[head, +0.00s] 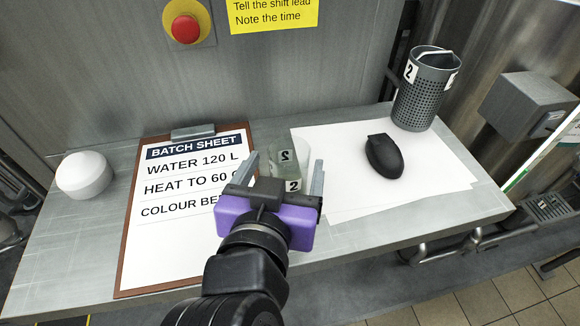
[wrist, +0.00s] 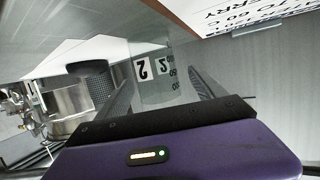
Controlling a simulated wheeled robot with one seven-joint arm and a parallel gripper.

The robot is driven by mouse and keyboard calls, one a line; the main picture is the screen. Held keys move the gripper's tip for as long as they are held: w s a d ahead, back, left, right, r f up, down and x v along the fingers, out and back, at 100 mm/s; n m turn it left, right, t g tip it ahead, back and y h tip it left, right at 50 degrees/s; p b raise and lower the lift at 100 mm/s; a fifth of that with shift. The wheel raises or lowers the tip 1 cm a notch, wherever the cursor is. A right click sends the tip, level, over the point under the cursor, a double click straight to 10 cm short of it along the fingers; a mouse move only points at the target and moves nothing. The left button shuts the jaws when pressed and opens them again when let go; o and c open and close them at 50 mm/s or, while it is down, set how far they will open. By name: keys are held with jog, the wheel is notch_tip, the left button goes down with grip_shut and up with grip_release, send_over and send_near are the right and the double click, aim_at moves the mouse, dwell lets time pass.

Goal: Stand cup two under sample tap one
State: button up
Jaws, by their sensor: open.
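Cup two (head: 288,163) is a clear cup with white labels reading 2. It stands on the steel bench between the batch sheet and the white paper. My gripper (head: 284,172) is open, with one finger on each side of the cup; I cannot tell whether either finger touches it. In the wrist view the cup (wrist: 158,92) shows between the two fingers, its labels upside down. Its lower part is partly hidden by my gripper in the head view. I cannot make out sample tap one; a small labelled grate (head: 550,207) shows at the far right.
A clipboard batch sheet (head: 165,230) lies left of the cup, with a white round tub (head: 84,175) beyond. A black mouse-shaped object (head: 384,156) lies on white paper (head: 430,165). A perforated basket marked 2 (head: 420,100) stands at the back right. Pipes run below the bench edge.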

aim_at(292, 152)
jog(key=p+x, duration=0.1)
jog(key=x, duration=0.4)
jog(key=shift+w+d+r, duration=0.1)
jog(key=shift+d+r, duration=0.05)
jog(key=shift+d, duration=0.05)
jog(key=c, duration=1.6)
